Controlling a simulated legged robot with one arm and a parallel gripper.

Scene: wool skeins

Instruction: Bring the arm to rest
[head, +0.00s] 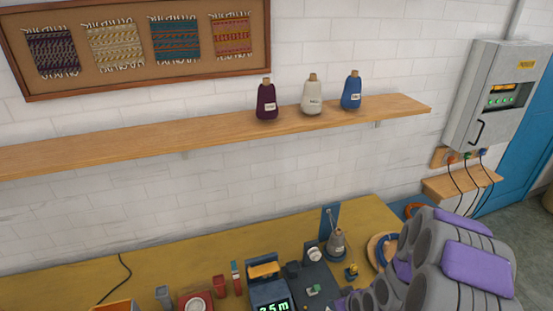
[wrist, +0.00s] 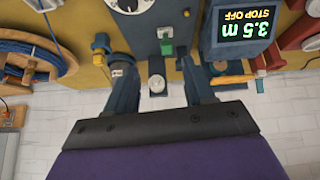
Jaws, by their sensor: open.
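My gripper (wrist: 155,64) shows in the wrist view as two dark blue-grey fingers set well apart, with nothing held between them. Behind the fingers are a dark bar and a purple body. In the head view my grey and purple arm (head: 478,262) fills the lower right, above the right part of the bench; the fingertips cannot be made out there. The wrist view is upside down and looks over the bench equipment, with a green switch (wrist: 166,44) and a white round part (wrist: 157,85) seen between the fingers.
The yellow bench (head: 190,257) holds a display unit (head: 268,291) reading 3.5 m, a grey cone (head: 337,244) and a wooden spool (wrist: 38,62) with blue cord. A shelf (head: 200,136) carries three yarn cones. A control cabinet (head: 497,95) hangs at right. Space above the bench's left is clear.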

